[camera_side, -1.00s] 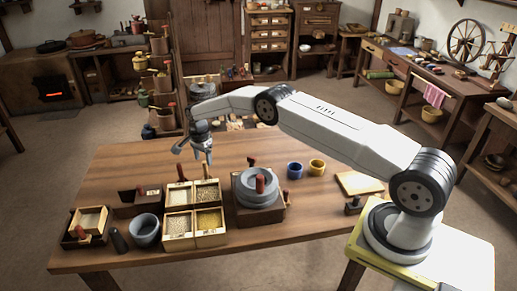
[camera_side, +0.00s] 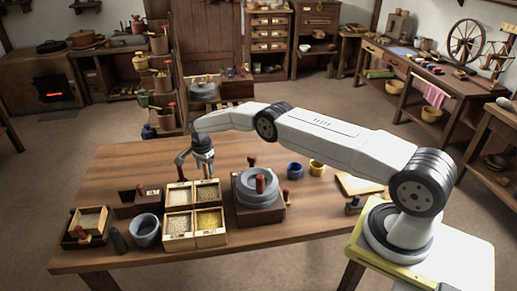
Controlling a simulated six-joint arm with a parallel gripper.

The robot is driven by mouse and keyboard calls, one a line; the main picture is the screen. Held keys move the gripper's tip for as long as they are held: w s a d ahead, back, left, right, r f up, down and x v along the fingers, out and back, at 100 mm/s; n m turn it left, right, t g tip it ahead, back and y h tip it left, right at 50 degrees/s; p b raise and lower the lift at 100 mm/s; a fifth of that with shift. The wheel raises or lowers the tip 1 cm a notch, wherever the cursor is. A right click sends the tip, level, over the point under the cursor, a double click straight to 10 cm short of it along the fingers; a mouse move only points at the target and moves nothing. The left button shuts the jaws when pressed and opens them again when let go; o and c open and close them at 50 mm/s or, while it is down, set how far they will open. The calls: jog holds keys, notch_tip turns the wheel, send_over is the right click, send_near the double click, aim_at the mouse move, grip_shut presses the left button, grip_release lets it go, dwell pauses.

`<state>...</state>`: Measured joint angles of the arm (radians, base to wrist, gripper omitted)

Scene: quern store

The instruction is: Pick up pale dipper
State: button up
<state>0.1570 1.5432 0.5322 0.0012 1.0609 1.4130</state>
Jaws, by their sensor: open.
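My gripper (camera_side: 195,174) is open and points down over the back edge of the four-part grain box (camera_side: 194,211). Its fingers are apart, and no object shows held between them. I cannot make out for sure which thing is the pale dipper. A small upright piece (camera_side: 140,191) with a light part stands at the dark open box (camera_side: 124,204) left of the grain box. My gripper hides part of the grain box's back edge.
A grey quern (camera_side: 258,187) with red-brown handles stands right of the grain box. A grey bowl (camera_side: 146,230) and a pale-filled tray (camera_side: 88,222) stand at left. Blue (camera_side: 295,170) and yellow (camera_side: 317,167) cups stand at the back right. The back left tabletop is clear.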

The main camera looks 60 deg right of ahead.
grip_shut()
jog(key=shift+r, duration=0.15)
jog(key=shift+r, duration=4.9)
jog(key=shift+a, duration=0.15)
jog(key=s+a, duration=1.5)
jog(key=shift+s+a, duration=0.2)
jog(key=shift+s, duration=0.2)
